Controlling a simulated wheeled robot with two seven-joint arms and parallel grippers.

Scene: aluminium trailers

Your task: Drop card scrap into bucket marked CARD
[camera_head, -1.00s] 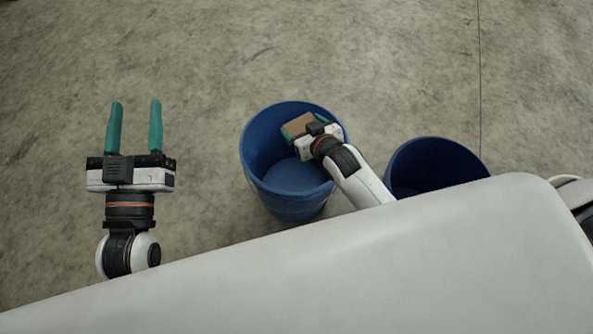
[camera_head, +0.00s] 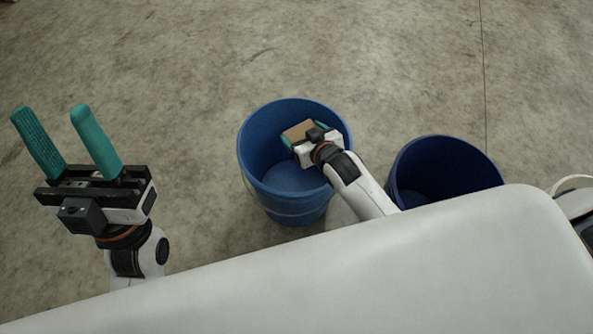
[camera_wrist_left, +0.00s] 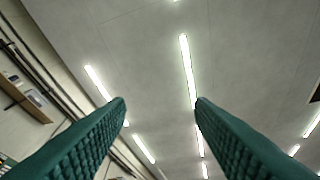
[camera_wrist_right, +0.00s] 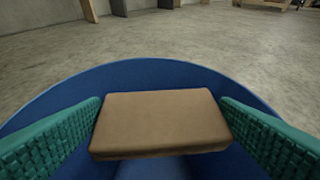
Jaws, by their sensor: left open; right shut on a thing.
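The card scrap (camera_head: 300,131) is a small brown block. My right gripper (camera_head: 303,134) is shut on it, over the mouth of the left blue bucket (camera_head: 262,190). In the right wrist view the card scrap (camera_wrist_right: 160,122) sits between the two green fingers, with the blue bucket rim (camera_wrist_right: 150,68) behind it. A second blue bucket (camera_head: 425,170) stands to the right, partly hidden by my white body. No marking shows on either bucket, so I cannot tell which is CARD. My left gripper (camera_head: 55,140) is open and empty, away to the left.
Bare concrete floor (camera_head: 400,60) surrounds the buckets and is clear in front and to the left. The left wrist view shows the ceiling with strip lights (camera_wrist_left: 188,70) and a wall with a shelf (camera_wrist_left: 25,97).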

